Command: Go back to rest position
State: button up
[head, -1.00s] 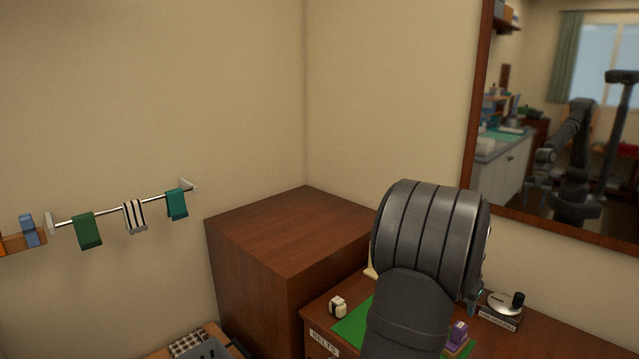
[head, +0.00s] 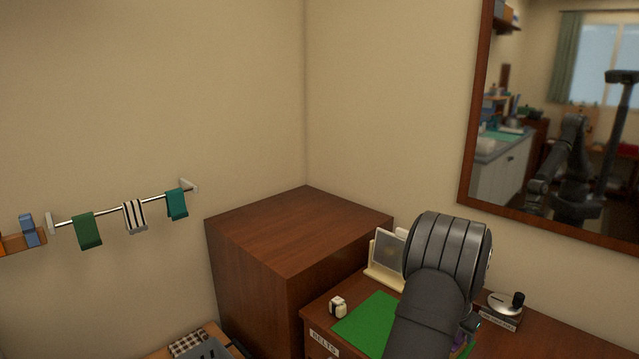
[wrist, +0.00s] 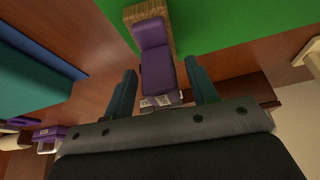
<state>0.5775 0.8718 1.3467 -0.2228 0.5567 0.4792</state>
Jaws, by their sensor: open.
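My arm (head: 447,258) stands at the right of the head view, over the dresser top. My gripper (wrist: 163,82) shows in the wrist view with its two teal fingers apart. A purple item (wrist: 155,55) on a tan woven block (wrist: 146,12) appears between and beyond the fingers. I cannot tell its distance from them, and I see no finger closed on it. In the head view my arm hides most of the gripper.
A green mat (head: 368,321), a small white-and-black item (head: 338,307), a framed stand (head: 386,262) and a black-knobbed dish (head: 506,303) are on the dresser. A tall brown cabinet (head: 270,240) stands left. A wall rail (head: 110,211) holds cloths. A mirror (head: 560,110) hangs right.

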jog(key=r, duration=0.3)
jog(key=shift+d+r, duration=0.2)
jog(key=shift+r, duration=0.2)
jog(key=s+d+r, duration=0.5)
jog(key=s+r, duration=0.2)
jog(key=s, duration=0.4)
jog(key=w+a+f+n+y, duration=0.1)
jog(key=w+a+f+n, duration=0.1)
jog(key=a, duration=0.9)
jog(key=w+a+f+n+t, duration=0.1)
jog(key=w+a+f+n, duration=0.2)
jog(key=a, duration=0.9)
jog(key=w+a+f+n+t+y, duration=0.1)
jog(key=w+a+f, duration=0.3)
jog(key=a, duration=0.7)
jog(key=shift+w+a+f+n+y, duration=0.2)
jog(key=shift+w+f+n+y, duration=0.15)
jog(key=shift+n, duration=0.55)
jog(key=shift+o, duration=0.2)
